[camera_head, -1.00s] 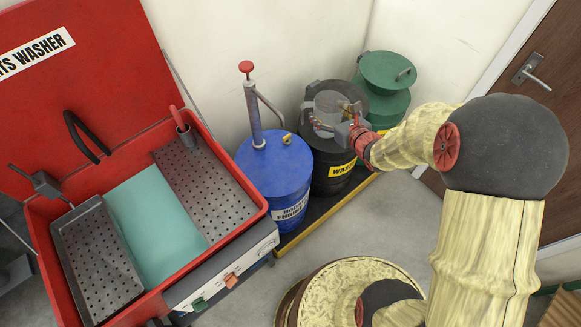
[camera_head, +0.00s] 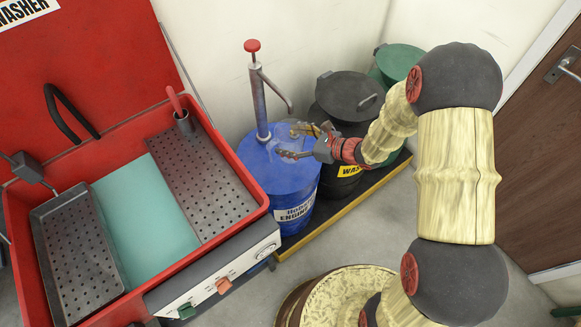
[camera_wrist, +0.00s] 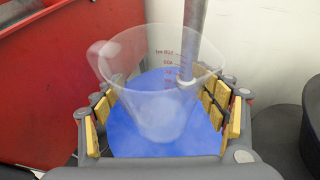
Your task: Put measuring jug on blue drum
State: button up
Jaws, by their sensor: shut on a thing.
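The clear measuring jug (camera_wrist: 150,62) with red markings stands upright between the yellow-padded fingers of my gripper (camera_wrist: 163,108) in the wrist view. The gripper is shut around it. The blue drum (camera_head: 262,178) is in the middle of the head view, and its blue top (camera_wrist: 203,138) shows below the jug in the wrist view. My gripper (camera_head: 303,142) is over the right part of the drum's top. The jug is barely visible there, and I cannot tell whether its base touches the drum.
A pump (camera_head: 261,105) with a red knob rises from the drum close behind the jug. A black lidded drum (camera_head: 348,95) and a green container (camera_head: 398,60) stand to the right. The red parts washer (camera_head: 235,165) is on the left. The pale wall is close behind.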

notch_tip(320, 180, down, 10)
jog(key=b, duration=0.3)
jog(key=shift+r+b, duration=0.25)
jog(key=shift+b, duration=0.15)
jog(key=shift+f, duration=0.2)
jog(key=o, duration=1.2)
jog(key=shift+o, duration=0.4)
